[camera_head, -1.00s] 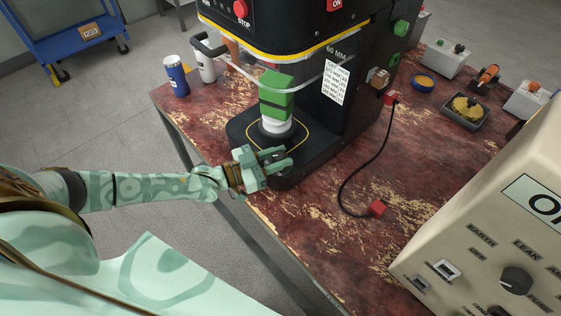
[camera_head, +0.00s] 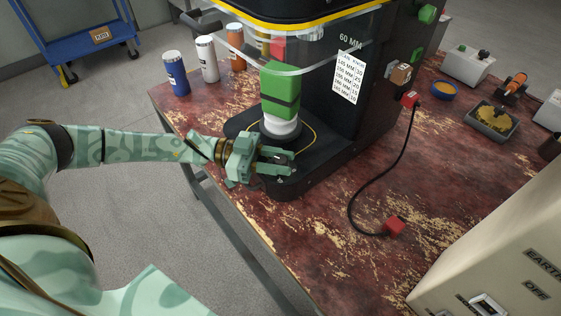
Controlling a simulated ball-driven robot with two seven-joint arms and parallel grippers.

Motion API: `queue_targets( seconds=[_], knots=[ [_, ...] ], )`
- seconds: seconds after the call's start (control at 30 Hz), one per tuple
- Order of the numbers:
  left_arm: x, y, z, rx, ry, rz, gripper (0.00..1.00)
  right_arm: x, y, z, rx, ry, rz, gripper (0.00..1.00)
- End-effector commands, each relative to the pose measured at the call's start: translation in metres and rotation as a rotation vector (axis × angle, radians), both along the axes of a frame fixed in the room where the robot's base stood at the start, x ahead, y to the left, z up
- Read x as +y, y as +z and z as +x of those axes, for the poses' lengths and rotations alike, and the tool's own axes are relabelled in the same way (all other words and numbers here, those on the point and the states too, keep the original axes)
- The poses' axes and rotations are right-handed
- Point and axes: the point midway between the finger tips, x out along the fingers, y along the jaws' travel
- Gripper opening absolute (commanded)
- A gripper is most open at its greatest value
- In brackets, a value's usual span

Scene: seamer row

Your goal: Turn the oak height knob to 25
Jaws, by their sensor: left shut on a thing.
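A small brown, wood-like block (camera_head: 401,74) on the right side of the black seamer (camera_head: 375,110) looks like the oak height knob; its setting is too small to read. My left gripper (camera_head: 290,163) is at the front of the seamer's base, well left of that block. Its two fingers point right, shut on a small dark part between them that is mostly hidden. A green block with a dark band (camera_head: 280,90) stands on a white round piece (camera_head: 281,129) on the base, behind the gripper. My right gripper is out of view.
A printed card (camera_head: 348,77) with can sizes and knob numbers is on the seamer. A cable with a red plug (camera_head: 395,226) lies on the worn red table (camera_head: 310,225). Blue (camera_head: 176,72) and white (camera_head: 207,58) bottles stand at the left. A beige box (camera_head: 500,245) fills the right front.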

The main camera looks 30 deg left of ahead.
Motion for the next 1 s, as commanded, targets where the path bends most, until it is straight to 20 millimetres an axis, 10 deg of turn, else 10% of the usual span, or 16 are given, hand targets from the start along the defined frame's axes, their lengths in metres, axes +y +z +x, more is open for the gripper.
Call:
queue_targets(
  seconds=[0.37, 0.4, 0.5, 1.0],
  knots=[
    [-0.0003, 0.0012, 0.0002, 0.0, -0.005, -0.003, 0.06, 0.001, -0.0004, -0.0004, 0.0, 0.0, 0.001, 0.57],
    [-0.0002, 0.0013, 0.0003, 0.0, -0.005, -0.003, 0.32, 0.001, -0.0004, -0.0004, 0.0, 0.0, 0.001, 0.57],
    [-0.0003, 0.0013, 0.0002, 0.0, -0.005, -0.003, 0.51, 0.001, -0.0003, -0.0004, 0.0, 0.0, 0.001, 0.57],
    [0.0076, 0.0005, -0.0021, -0.001, -0.002, 0.0, 0.51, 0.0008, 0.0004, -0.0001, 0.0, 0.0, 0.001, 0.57]
  ],
)
